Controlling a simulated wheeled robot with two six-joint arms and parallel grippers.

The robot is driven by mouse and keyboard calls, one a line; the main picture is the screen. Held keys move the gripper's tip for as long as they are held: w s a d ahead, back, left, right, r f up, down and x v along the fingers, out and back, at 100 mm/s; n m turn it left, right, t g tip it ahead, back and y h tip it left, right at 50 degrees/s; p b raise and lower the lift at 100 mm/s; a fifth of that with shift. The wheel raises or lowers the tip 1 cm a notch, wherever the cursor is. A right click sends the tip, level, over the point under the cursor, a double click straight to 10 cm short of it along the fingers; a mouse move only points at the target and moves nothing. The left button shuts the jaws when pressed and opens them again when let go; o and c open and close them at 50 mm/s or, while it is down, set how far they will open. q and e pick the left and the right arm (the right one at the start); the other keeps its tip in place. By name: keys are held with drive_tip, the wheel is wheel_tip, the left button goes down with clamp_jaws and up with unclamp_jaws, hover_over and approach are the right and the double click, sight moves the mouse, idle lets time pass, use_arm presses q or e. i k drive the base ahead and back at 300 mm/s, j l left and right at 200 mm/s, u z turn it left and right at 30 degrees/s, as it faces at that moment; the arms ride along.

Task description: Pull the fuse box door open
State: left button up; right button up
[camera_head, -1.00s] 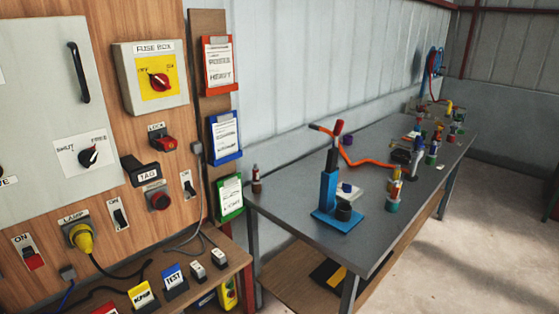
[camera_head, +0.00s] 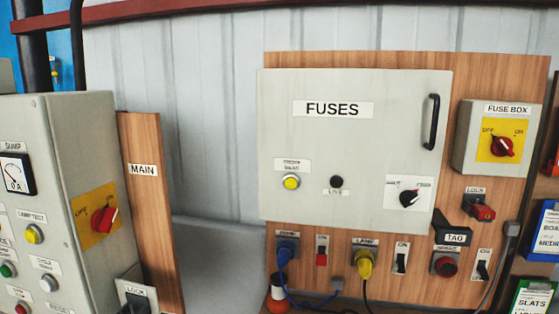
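The large grey door labelled FUSES (camera_head: 340,140) is on a wooden panel, right of the middle, and looks shut. Its black vertical handle (camera_head: 431,122) is near the door's right edge. A black rotary knob (camera_head: 409,197) on a white plate sits below the handle; its lettering is too small to read surely. A smaller grey box labelled FUSE BOX (camera_head: 467,150) is mounted to the right, with a red rotary switch (camera_head: 502,147) on a yellow plate. Neither of my grippers shows.
A grey cabinet (camera_head: 130,110) with a red switch stands at the left, beside a wooden board marked MAIN (camera_head: 145,220). Below the door are a blue plug (camera_head: 287,247), a yellow plug (camera_head: 363,264) and hanging cables. Clipboards hang at the far right.

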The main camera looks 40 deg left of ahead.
sight(352, 141)
drive_tip(key=u, duration=0.75)
